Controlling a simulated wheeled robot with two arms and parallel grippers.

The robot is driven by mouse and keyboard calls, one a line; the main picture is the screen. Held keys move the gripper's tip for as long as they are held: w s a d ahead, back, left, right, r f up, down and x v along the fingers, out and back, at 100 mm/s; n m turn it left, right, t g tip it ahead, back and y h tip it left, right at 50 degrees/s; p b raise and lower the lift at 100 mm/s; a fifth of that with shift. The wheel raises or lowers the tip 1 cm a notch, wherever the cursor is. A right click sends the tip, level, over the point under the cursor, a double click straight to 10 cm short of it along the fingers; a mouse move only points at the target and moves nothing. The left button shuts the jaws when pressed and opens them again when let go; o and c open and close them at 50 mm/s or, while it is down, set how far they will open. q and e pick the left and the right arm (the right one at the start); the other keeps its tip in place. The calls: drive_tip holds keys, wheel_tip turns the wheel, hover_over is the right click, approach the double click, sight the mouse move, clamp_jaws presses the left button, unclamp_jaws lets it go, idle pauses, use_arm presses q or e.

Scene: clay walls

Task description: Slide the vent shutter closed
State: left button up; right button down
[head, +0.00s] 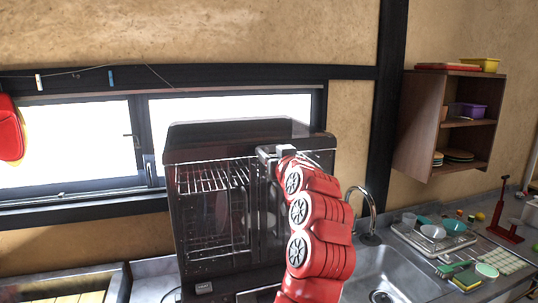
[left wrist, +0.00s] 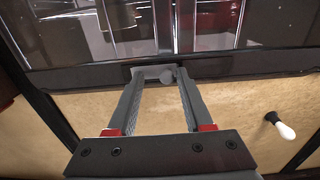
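A dark cabinet-like appliance (head: 205,147) with a glazed front and wire racks stands at the counter's back. I cannot clearly pick out the vent shutter on it. My left gripper (head: 283,151) is at the upper front of the appliance, right of its middle. In the left wrist view its two grey fingers (left wrist: 160,78) stand apart. A small grey tab (left wrist: 168,75) on a dark rail (left wrist: 235,68) lies at the fingertips, between them; whether they touch it I cannot tell. My red left arm hides the appliance's right part. My right gripper is out of view.
A sink (head: 385,285) with a tall tap (head: 371,212) lies right of my arm. A dish rack (head: 435,236) and a red stand (head: 505,222) are farther right. A wooden shelf (head: 425,125) hangs on the wall. A window (head: 75,145) is behind the appliance.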

use_arm(q)
drive_tip(key=shift+a, duration=0.2)
drive_tip(key=b+v, duration=0.6)
drive_tip(key=v, duration=1.1)
drive_tip(key=shift+s, duration=0.2)
drive_tip(key=shift+d, duration=0.1)
